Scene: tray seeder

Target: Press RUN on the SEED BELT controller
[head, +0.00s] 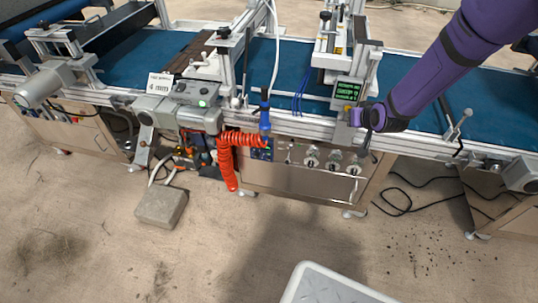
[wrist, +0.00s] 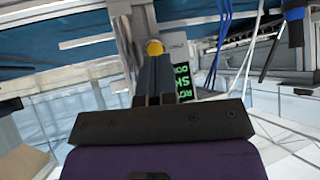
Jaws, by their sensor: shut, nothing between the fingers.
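A small grey controller with a lit green-text screen (head: 348,90) stands on the belt's front rail, right of centre in the head view. Its screen shows at an angle in the wrist view (wrist: 183,80); I cannot read a full name on it. A round yellow button (wrist: 155,48) shows just beyond my fingertips. My gripper (wrist: 154,62) is shut and empty, its tips close below the button in the picture; I cannot tell whether they touch it. In the head view my gripper (head: 357,117) is beside the controller, partly hiding its lower part.
An orange coiled hose (head: 229,160) hangs beside a steel panel with several knobs (head: 311,160). Black cable (head: 400,200) lies on the floor; open floor is in front.

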